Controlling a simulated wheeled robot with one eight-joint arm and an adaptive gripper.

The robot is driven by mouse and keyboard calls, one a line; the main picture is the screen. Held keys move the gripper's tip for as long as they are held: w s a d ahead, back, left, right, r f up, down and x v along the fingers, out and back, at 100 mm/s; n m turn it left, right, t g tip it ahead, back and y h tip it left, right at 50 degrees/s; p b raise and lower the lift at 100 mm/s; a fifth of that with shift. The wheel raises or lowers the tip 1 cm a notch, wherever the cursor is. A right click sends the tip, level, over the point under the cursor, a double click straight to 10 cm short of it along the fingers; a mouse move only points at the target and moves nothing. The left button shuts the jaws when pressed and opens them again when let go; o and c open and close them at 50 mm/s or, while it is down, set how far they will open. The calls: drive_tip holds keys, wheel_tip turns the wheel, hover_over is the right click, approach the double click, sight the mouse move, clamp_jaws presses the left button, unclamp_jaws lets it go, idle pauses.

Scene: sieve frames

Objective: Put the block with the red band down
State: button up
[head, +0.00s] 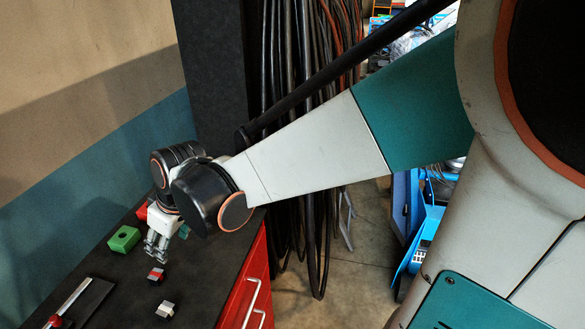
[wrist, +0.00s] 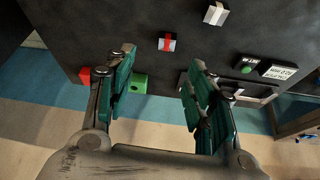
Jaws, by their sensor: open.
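The block with the red band (head: 156,274) lies on the dark bench top, just in front of my gripper (head: 156,251). In the wrist view, the block (wrist: 167,42) shows its red band and pale ends beyond the fingertips and between their lines. My gripper (wrist: 161,60) is open, with nothing between its green-padded fingers. The block looks apart from both fingers. Whether its whole underside rests flat on the bench cannot be seen.
A plain pale block (head: 166,309) lies nearby, nearer the head camera. A green block with a hole (head: 124,239) and a red object (head: 142,211) lie left of my gripper. A red-knobbed tool (head: 72,302) is at lower left. The red cabinet (head: 246,295) marks the bench's right edge.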

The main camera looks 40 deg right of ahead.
drive_tip(key=s+d+r+m+t+h, duration=0.1)
drive_tip(key=s+d+r+m, duration=0.1)
drive_tip(key=s, duration=0.5)
drive_tip(key=s+d+r+m+t+h, duration=0.1)
drive_tip(key=s+d+r+m, duration=0.2)
drive_tip(key=s+d, duration=0.3)
drive_tip(key=shift+s+r, duration=0.45)
drive_tip(key=shift+s, duration=0.6)
